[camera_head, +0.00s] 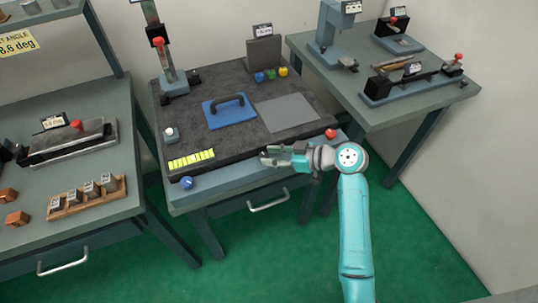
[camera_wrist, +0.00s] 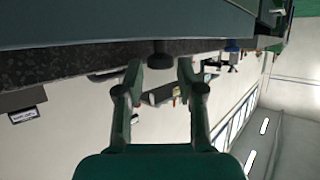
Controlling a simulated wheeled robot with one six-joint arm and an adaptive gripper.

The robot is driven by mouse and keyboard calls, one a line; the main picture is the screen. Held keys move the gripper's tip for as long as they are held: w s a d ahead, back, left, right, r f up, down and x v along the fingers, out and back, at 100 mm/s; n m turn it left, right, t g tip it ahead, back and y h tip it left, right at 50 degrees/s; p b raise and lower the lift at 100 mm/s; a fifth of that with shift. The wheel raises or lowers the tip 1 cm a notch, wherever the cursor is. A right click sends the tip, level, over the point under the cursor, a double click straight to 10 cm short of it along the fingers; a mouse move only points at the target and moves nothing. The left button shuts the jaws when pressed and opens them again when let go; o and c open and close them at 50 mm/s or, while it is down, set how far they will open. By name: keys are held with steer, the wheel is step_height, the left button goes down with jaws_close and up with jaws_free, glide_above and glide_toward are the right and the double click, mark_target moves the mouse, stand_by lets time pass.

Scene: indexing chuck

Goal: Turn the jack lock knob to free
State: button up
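No knob in view carries a readable name, so I cannot tell which is the jack lock knob. A blue round knob (camera_head: 187,182) is at the front left corner of the middle bench, and a red knob (camera_head: 330,133) is at its front right. My gripper (camera_head: 268,157) is at the bench's front edge between them, pointing left. In the wrist view my gripper (camera_wrist: 160,68) is open, its two fingers apart with nothing between the tips. A dark knob-like piece (camera_wrist: 159,60) shows beyond the gap; I cannot tell which one it is.
The dark plate (camera_head: 228,128) bears a blue pad with a black handle (camera_head: 229,110), a grey sheet (camera_head: 287,111), a yellow strip (camera_head: 191,160), a small white-topped block (camera_head: 170,133) and a tall stand (camera_head: 165,60). A drawer handle (camera_head: 268,203) juts out below. Side benches flank it.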

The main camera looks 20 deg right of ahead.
steer(key=v, duration=1)
steer(key=shift+s+d, duration=0.25)
steer(key=s+a+f+m+t+h, duration=0.1)
steer(key=s+a+f+m+h, duration=0.35)
steer(key=s+f, duration=0.3)
steer(key=s+a+f+m+t+h, duration=0.1)
steer(key=s+a+f+m+h, duration=0.2)
steer(key=s+f+m, duration=0.4)
steer(key=s+t+h, duration=0.1)
steer(key=s+h, duration=0.2)
steer(key=s, duration=0.8)
steer(key=s+a+r+n+t, duration=0.1)
steer(key=s+r+n+t, duration=0.1)
steer(key=s+r, duration=0.8)
steer(key=shift+a+r+y, duration=0.15)
steer(key=shift+a+y, duration=0.15)
steer(key=shift+y, duration=0.15)
